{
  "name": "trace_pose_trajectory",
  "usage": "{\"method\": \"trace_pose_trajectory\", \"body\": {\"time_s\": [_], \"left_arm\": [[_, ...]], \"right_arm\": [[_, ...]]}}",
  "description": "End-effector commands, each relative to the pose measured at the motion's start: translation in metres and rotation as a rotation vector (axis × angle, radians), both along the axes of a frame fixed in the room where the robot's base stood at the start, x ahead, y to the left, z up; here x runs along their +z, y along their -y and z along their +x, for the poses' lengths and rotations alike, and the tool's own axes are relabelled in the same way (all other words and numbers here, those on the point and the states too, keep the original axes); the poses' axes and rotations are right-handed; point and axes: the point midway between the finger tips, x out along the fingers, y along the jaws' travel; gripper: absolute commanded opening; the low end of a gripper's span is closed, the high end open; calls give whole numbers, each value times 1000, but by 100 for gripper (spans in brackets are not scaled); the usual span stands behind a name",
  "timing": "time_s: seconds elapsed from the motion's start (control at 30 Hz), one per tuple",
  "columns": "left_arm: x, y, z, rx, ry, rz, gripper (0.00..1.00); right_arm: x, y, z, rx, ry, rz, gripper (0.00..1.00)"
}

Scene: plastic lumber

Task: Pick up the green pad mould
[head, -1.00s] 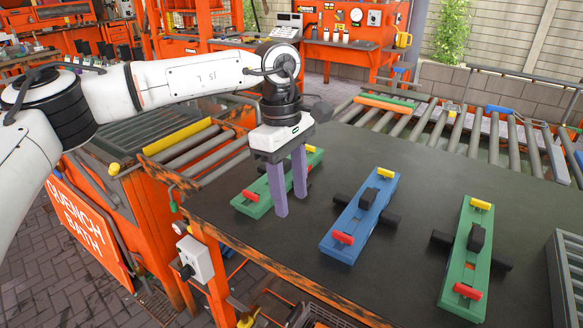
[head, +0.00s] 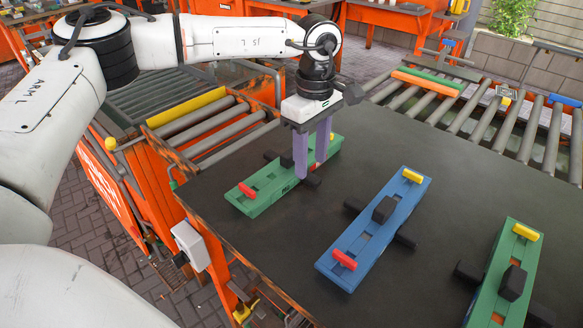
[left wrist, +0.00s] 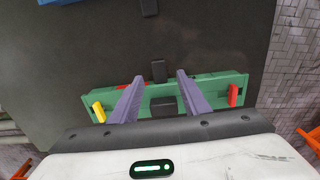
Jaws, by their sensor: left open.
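A green mould (head: 262,203) lies on the dark table at the left, with a red tab at its near end, a yellow tab at its far end and dark handles. It also shows in the left wrist view (left wrist: 215,94). My left gripper (head: 311,171) is open, pointing down over this mould's middle, its purple fingers hiding part of it. In the left wrist view its two fingertips (left wrist: 160,77) stand apart on either side of the dark centre block; I cannot tell if they touch anything. A second green mould (head: 493,283) lies at the right. My right gripper is not in view.
A blue mould (head: 375,235) with red and yellow tabs lies between the two green ones. The dark table top (head: 420,150) is clear behind them. Roller conveyors (head: 470,110) run along the back and left (head: 200,130). A white switch box (head: 190,245) hangs at the table's left edge.

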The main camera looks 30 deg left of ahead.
Motion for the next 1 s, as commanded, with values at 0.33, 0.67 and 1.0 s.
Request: {"method": "trace_pose_trajectory", "body": {"time_s": [0.33, 0.67, 1.0], "left_arm": [[-43, -4, 1, 1, -1, 1, 42], [-43, -4, 1, 1, 0, 1, 25], [-43, -4, 1, 1, 0, 0, 0]], "right_arm": [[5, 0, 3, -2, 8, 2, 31], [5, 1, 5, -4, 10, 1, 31], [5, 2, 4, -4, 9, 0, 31]]}}
